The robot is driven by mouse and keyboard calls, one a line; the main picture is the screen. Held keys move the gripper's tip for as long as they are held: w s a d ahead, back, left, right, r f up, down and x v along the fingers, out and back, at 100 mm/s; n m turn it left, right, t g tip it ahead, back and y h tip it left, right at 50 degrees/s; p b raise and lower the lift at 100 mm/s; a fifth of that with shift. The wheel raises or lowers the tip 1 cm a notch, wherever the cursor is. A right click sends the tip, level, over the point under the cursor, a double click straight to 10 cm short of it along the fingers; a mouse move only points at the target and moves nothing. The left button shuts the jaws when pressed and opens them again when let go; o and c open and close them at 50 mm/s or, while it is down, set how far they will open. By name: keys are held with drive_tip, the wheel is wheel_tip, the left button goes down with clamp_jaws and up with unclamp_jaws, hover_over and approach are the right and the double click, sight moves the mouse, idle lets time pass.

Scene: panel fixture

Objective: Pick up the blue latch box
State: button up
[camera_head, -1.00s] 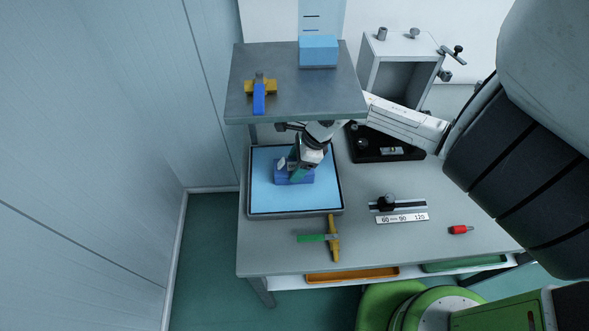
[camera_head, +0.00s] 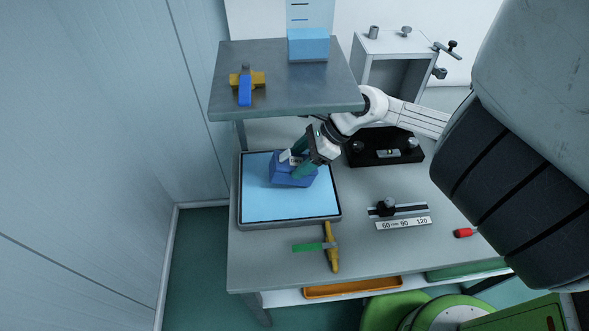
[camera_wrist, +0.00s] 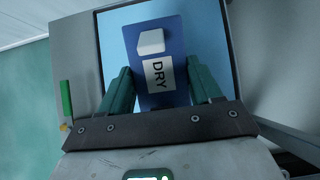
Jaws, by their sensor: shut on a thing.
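The blue latch box (camera_head: 291,174) is over the light-blue tray (camera_head: 262,206), with a white latch on its face. In the wrist view the box (camera_wrist: 174,93) shows a white block and a white label reading "DRY". My gripper (camera_head: 301,162) is shut on the box, with a green finger on each side of it. The gripper also shows in the wrist view (camera_wrist: 163,88). The box looks tilted and lifted off the tray floor, though the height of the gap is hard to tell.
A black fixture (camera_head: 384,147) lies to the right. A green-and-yellow handle (camera_head: 329,246) and a slide gauge (camera_head: 398,214) lie in front.

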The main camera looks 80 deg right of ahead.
sight(293, 161)
drive_tip(key=r, duration=0.1)
drive_tip(key=s+r+b, duration=0.1)
drive_tip(key=r, duration=0.1)
drive_tip(key=shift+d, duration=0.2)
drive_tip(key=s+d+r+g+b, duration=0.1)
drive_tip(key=s+d+b, duration=0.2)
drive_tip(key=s, duration=0.7)
drive_tip(key=s+d+r+g+h+b, duration=0.1)
drive_tip(key=s+d+g+b, duration=0.1)
drive_tip(key=s, duration=0.8)
drive_tip(key=shift+d+r+b, duration=0.25)
drive_tip(key=shift+d+b, duration=0.35)
drive_tip(key=shift+d, duration=0.35)
